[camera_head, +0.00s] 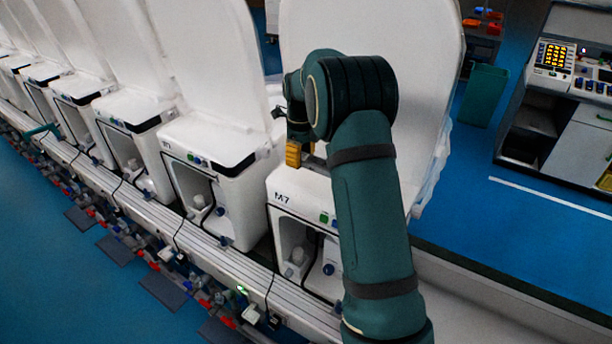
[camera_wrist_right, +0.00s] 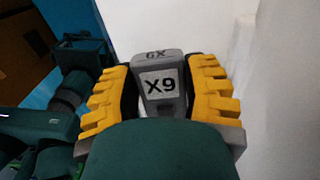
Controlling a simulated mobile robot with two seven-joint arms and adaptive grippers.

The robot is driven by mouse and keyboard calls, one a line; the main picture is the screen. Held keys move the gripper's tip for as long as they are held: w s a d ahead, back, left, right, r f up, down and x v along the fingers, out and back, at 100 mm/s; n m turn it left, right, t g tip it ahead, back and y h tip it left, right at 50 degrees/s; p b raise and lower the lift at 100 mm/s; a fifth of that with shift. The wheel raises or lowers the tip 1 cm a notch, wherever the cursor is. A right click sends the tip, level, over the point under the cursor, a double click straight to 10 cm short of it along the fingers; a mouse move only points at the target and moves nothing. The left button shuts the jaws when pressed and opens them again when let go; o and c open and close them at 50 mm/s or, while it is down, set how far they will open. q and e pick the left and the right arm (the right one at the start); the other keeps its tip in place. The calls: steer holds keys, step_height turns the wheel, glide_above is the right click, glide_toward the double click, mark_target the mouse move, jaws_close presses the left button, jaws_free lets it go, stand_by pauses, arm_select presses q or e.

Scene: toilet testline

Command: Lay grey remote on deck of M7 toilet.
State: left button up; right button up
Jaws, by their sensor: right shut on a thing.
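The M7 toilet (camera_head: 282,225) is white, with its M7 label on the front edge and its tall white lid (camera_head: 420,70) raised. My right gripper (camera_head: 294,154), with yellow fingers, is low over the M7 deck (camera_head: 290,187), in front of the raised lid. In the right wrist view the yellow fingers (camera_wrist_right: 165,95) are shut on a grey remote (camera_wrist_right: 163,66) with a white X9 label. In the head view the remote is mostly hidden by my gripper and arm, so I cannot tell whether it touches the deck. My left gripper is not in view.
A neighbouring toilet (camera_head: 225,145) with its lid up stands close on the left, with several more beyond it. A bench with a yellow-keyed panel (camera_head: 553,56) and a green bin (camera_head: 483,95) stand at the right. Blue floor (camera_head: 460,175) lies between.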

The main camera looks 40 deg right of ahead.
mark_target(301, 178)
steer(key=shift+f, duration=2.85)
steer(key=shift+f, duration=0.1)
steer(key=o, duration=1.2)
steer(key=shift+c, duration=0.2)
step_height(301, 178, up, 12)
steer(key=shift+r+p, duration=0.15)
steer(key=shift+p, duration=0.3)
